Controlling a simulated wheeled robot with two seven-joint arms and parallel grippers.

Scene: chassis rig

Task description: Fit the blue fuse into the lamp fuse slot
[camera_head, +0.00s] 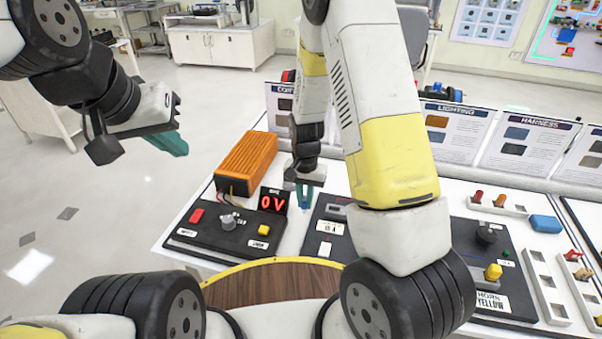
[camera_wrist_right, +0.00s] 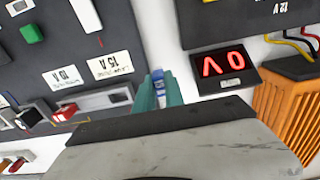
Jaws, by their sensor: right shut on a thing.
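The blue fuse (camera_wrist_right: 158,84) is upright between the teal fingers of my right gripper (camera_wrist_right: 160,96) in the wrist view. In the head view my right gripper (camera_head: 304,196) points down between the voltage display and the black fuse panel (camera_head: 325,212), partly over the panel's left edge. Which opening is the lamp slot I cannot tell. My left gripper (camera_head: 170,143) is up at the left, away from the bench; its fingers overlap side-on.
An orange power unit (camera_head: 246,160) and a display reading 0 V (camera_head: 273,201) stand left of the fuse panel. A black control board (camera_head: 228,228) has red and yellow buttons. My right arm hides part of the bench. A blue block (camera_head: 545,224) lies at the right.

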